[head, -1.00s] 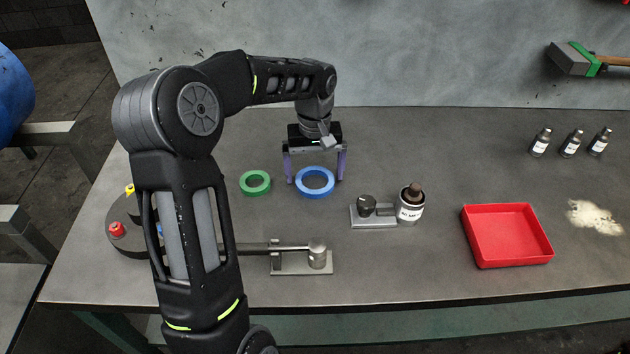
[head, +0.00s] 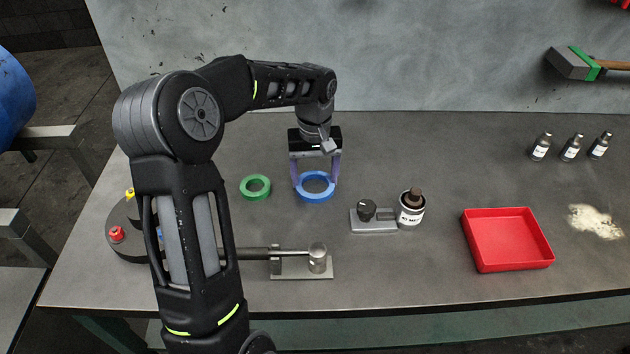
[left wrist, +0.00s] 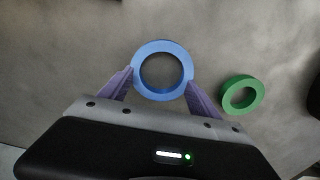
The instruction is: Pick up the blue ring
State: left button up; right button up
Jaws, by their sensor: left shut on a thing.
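The blue ring (head: 315,196) lies on the table in the middle of the head view. My left gripper (head: 315,187) is over it from behind, with its two purple fingers against the ring's opposite outer sides. In the left wrist view the blue ring (left wrist: 140,56) sits between the fingertips of my left gripper (left wrist: 161,80), which are shut on it. It appears to rest on the table still; any small gap under it cannot be told. My right gripper is not in view.
A green ring (head: 255,197) lies just left of the blue one. A metal piece with a black knob (head: 367,211), a labelled jar (head: 411,208) and a red tray (head: 508,267) stand to the right. A metal rod fixture (head: 301,274) is in front. Small bottles (head: 571,148) stand at back right.

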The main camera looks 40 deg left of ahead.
pick_arm(q)
notch_tip(320, 180, up, 10)
dwell(0.5)
dwell(0.5)
